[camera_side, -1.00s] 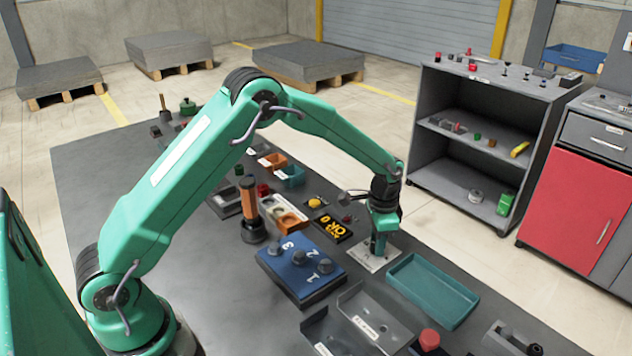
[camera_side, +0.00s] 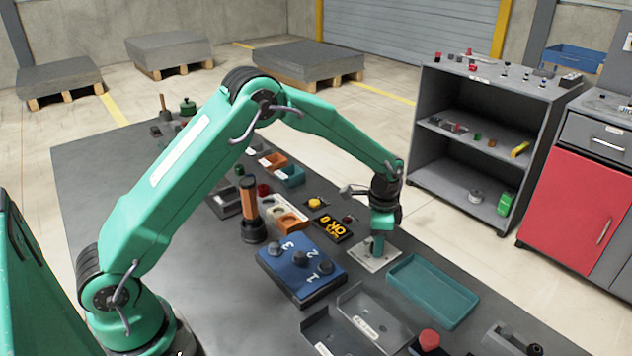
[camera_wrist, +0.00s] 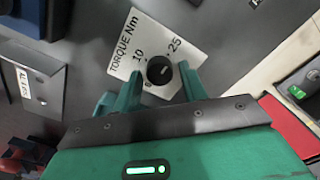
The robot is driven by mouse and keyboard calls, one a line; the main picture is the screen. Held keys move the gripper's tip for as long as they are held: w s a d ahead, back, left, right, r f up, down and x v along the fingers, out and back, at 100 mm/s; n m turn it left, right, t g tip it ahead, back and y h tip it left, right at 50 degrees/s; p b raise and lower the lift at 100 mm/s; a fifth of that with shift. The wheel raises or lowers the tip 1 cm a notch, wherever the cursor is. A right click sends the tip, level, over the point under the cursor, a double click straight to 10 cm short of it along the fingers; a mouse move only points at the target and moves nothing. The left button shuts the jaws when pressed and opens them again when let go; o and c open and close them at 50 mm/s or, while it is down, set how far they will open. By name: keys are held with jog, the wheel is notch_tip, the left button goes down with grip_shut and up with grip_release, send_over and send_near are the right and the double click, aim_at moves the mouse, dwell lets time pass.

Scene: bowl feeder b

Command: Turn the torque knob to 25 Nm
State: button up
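The torque knob (camera_wrist: 160,70) is a small round black knob on a white plate (camera_wrist: 128,35) marked "TORQUE Nm", with "10" at its left and "25" at its upper right. A pale mark on the knob is too small to read its setting. My gripper (camera_wrist: 161,75) has one green finger on each side of the knob, with narrow gaps visible; it looks open. In the side view my gripper (camera_side: 377,246) points down over the white plate (camera_side: 363,259), and the knob is hidden.
A teal tray (camera_side: 432,290) lies right of the plate. A blue block with numbered knobs (camera_side: 300,268) is left of it, and grey bins (camera_side: 375,315) are in front.

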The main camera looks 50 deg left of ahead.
jog(key=shift+o, duration=0.4)
jog(key=shift+f, duration=0.1)
notch_tip(320, 180, up, 7)
jog(key=shift+r, duration=0.45)
dwell(0.3)
